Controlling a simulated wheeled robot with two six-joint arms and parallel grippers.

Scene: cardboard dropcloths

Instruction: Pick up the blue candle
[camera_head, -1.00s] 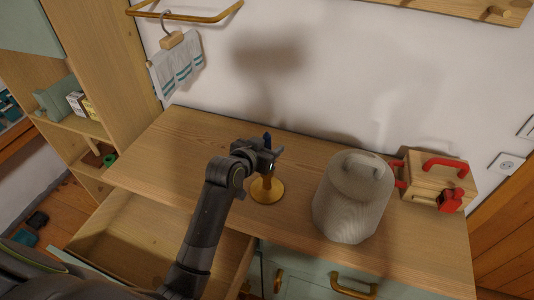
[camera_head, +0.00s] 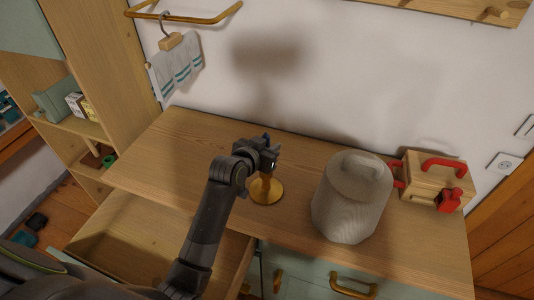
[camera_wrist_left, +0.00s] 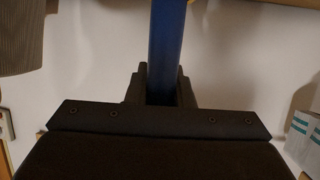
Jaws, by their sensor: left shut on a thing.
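The blue candle (camera_wrist_left: 166,45) runs upright between the fingers of my left gripper (camera_wrist_left: 162,85) in the left wrist view. In the head view my left gripper (camera_head: 268,146) is shut on the candle above a round gold candle holder (camera_head: 267,190) on the wooden counter (camera_head: 150,160). The gripper hides almost all of the candle there. I cannot tell whether the candle's lower end still sits in the holder. My right gripper is not in view.
A grey ribbed lidded container (camera_head: 350,200) stands right of the holder. A wooden box with red handles (camera_head: 436,182) is farther right. An open drawer (camera_head: 150,240) lies below the counter at left. A towel (camera_head: 176,68) hangs on the wall.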

